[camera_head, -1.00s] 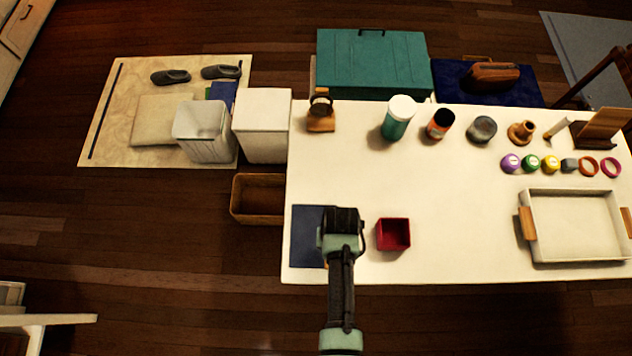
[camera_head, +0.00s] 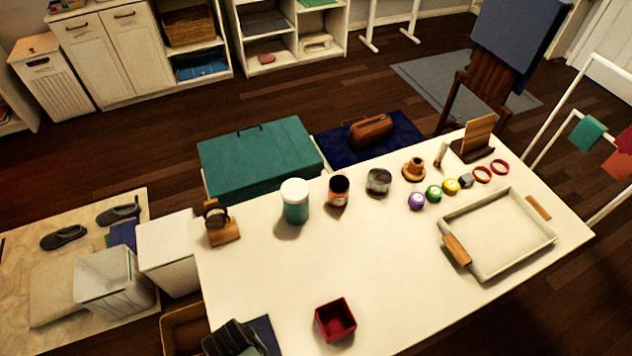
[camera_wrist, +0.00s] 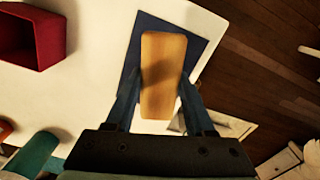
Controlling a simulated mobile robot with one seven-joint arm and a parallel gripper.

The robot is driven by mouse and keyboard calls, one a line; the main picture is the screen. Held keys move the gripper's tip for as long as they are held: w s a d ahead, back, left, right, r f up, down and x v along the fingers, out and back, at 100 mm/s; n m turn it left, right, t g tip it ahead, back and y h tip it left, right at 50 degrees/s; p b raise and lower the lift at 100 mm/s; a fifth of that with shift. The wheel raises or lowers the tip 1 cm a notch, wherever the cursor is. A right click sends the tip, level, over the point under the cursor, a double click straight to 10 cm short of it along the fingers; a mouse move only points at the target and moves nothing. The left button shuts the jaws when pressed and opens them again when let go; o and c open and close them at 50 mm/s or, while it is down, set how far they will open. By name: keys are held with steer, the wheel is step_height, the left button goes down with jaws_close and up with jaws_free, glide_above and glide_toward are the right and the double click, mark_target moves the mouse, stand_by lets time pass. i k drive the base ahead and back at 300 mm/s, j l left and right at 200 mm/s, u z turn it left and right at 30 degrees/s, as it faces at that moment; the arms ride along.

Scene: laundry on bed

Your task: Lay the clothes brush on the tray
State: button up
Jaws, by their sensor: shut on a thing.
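The clothes brush (camera_wrist: 163,75) shows in the wrist view as a wooden block with rounded corners, over a dark blue mat. My gripper (camera_wrist: 160,112) is shut on it, with one finger on each long side. Whether the brush touches the mat I cannot tell. In the head view my gripper (camera_head: 236,340) is at the bottom edge, over the table's near left corner, and hides the brush. The tray (camera_head: 484,270) is pale with wooden handles, on the right of the table, and looks empty.
A red box (camera_head: 336,320) stands right of my gripper. A white-lidded jar (camera_head: 295,203), an orange-labelled jar (camera_head: 339,192) and several small items line the far side of the white table (camera_head: 290,275). The table's middle is clear.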

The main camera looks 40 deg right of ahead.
mark_target(496, 232)
steer(key=l, duration=0.65)
steer(key=k+l, duration=0.15)
steer(key=l, duration=1.15)
steer(key=k+l, duration=0.15)
steer(key=l, duration=1.15)
steer(key=k+l, duration=0.1)
steer(key=l, duration=0.5)
steer(key=l+u, duration=0.05)
